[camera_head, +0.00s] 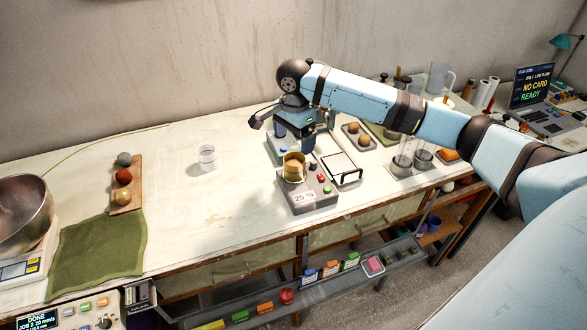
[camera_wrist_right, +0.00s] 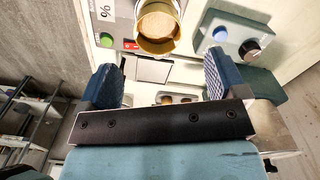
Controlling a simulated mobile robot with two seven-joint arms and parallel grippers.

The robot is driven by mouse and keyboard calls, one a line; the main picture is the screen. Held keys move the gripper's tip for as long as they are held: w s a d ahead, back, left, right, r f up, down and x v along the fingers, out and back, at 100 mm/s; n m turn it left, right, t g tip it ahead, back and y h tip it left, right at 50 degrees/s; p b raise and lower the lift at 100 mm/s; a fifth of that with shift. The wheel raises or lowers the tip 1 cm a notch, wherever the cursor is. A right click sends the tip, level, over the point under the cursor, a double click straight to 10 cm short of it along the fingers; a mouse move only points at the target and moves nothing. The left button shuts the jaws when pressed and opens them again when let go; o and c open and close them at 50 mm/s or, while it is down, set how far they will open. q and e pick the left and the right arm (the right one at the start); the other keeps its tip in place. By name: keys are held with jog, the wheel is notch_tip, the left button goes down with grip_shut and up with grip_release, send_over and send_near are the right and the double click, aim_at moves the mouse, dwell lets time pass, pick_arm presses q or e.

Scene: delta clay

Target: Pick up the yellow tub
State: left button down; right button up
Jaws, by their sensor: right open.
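The yellow tub (camera_head: 293,167) stands upright on a grey device with a percent display (camera_head: 308,195), near the middle of the table. It holds something tan. It also shows at the top of the right wrist view (camera_wrist_right: 158,24), beyond and between the fingers. My right gripper (camera_head: 296,138) is open and empty, above and behind the tub in the head view. Its two blue fingers stand wide apart in the wrist view (camera_wrist_right: 163,72), clear of the tub. My left gripper is not in view.
A black-framed white plate (camera_head: 341,169) lies right of the device, with glass beakers (camera_head: 404,155) farther right. A clear cup (camera_head: 207,157) stands to the left. A blue-grey box with knobs (camera_wrist_right: 232,38) is near the tub. The table left of the device is mostly clear.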

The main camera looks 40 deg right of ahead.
aim_at(294, 164)
notch_tip(294, 164, down, 9)
jog(key=shift+s+f, duration=0.15)
jog(key=shift+f, duration=0.05)
dwell(0.3)
jog(key=c, duration=1.1)
jog(key=shift+c, duration=0.5)
jog(key=shift+r, duration=0.15)
